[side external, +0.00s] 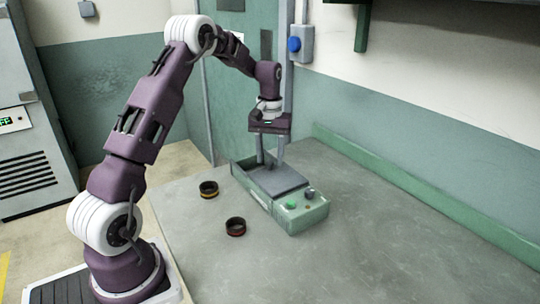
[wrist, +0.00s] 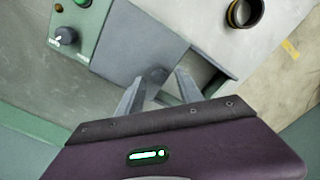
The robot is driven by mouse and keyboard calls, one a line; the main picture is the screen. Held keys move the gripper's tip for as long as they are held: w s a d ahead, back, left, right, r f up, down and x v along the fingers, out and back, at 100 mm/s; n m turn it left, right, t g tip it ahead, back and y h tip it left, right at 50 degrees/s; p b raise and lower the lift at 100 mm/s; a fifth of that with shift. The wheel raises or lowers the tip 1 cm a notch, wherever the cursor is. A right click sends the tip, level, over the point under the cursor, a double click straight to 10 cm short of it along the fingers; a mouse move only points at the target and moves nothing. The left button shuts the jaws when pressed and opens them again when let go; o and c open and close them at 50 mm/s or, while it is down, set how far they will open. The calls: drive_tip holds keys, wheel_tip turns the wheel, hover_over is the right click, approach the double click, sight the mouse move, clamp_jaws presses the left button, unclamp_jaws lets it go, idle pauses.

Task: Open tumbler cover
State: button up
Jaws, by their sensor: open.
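The tumbler is a pale green box-shaped machine (side external: 295,217) on the table. Its dark grey flat cover (side external: 277,180) lies over the middle of the top, and it also shows in the wrist view (wrist: 140,45). My gripper (side external: 270,164) points down over the far part of the machine, at the cover's far edge. In the wrist view the gripper's fingers (wrist: 155,95) are apart, with a small grey rounded piece between or just beyond them. I cannot tell whether the fingers touch it.
A ring with a yellow band (side external: 208,189) and a ring with a red band (side external: 235,227) lie on the grey table (side external: 370,240) left of the machine. A green button (side external: 291,206) and a dark knob (side external: 309,194) sit on its near end. The table's right side is clear.

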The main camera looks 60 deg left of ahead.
clamp_jaws()
idle(1.3)
